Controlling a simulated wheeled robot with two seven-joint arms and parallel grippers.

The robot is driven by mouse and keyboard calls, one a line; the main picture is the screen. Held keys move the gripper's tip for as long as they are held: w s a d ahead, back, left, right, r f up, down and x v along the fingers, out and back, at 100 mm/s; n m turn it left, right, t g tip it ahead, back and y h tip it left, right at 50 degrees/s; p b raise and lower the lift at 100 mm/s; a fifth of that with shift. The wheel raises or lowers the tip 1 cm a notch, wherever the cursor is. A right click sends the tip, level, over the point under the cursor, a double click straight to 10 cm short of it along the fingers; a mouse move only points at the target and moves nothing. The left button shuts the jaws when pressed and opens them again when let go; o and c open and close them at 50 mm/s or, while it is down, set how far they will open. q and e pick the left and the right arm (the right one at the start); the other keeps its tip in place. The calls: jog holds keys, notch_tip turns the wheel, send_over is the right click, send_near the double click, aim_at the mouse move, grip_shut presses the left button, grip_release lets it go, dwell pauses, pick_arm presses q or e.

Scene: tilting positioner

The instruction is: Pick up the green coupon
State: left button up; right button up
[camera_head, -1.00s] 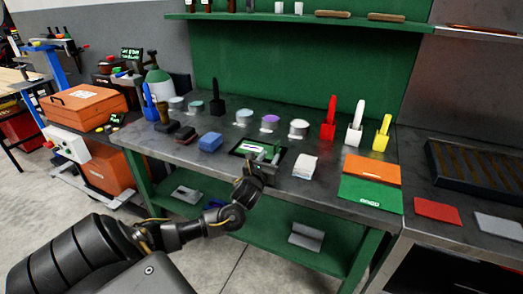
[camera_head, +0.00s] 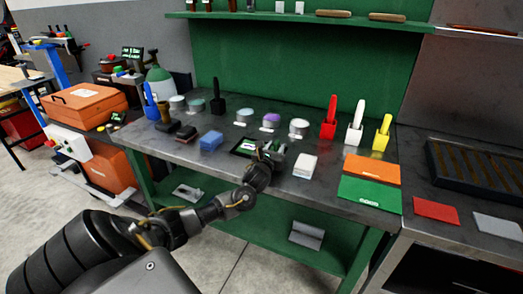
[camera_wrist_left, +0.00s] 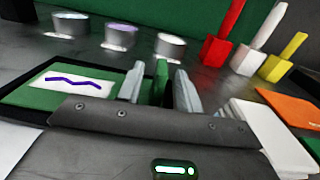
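In the left wrist view a narrow upright green piece (camera_wrist_left: 160,82), which looks like the green coupon seen edge-on, stands between the two fingers of my left gripper (camera_wrist_left: 158,88). The fingers are open, with a gap visible on each side of the green piece. Its lower end is hidden behind the gripper body. In the head view my left gripper (camera_head: 269,152) is low over the front middle of the bench and mostly hides this piece. My right gripper is in neither view.
A black-edged panel (camera_wrist_left: 15,96) with a green and white face lies left of the gripper. A blue block (camera_head: 210,141), a white stack (camera_head: 304,166), and flat orange (camera_head: 372,170) and green (camera_head: 370,191) sheets lie around. Tins and upright coloured tools stand behind.

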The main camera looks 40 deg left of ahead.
pick_arm(q)
grip_shut()
jog(key=shift+r, duration=0.15)
jog(key=shift+w+a+r, duration=0.1)
jog(key=shift+r, duration=0.75)
jog(key=s+d+r+p, duration=0.7)
jog(key=s+d+r, duration=0.2)
jog(key=d+r, duration=0.1)
jog(key=shift+s+d+r, duration=0.15)
jog(key=shift+d+r, duration=0.1)
jog(key=shift+r, duration=0.35)
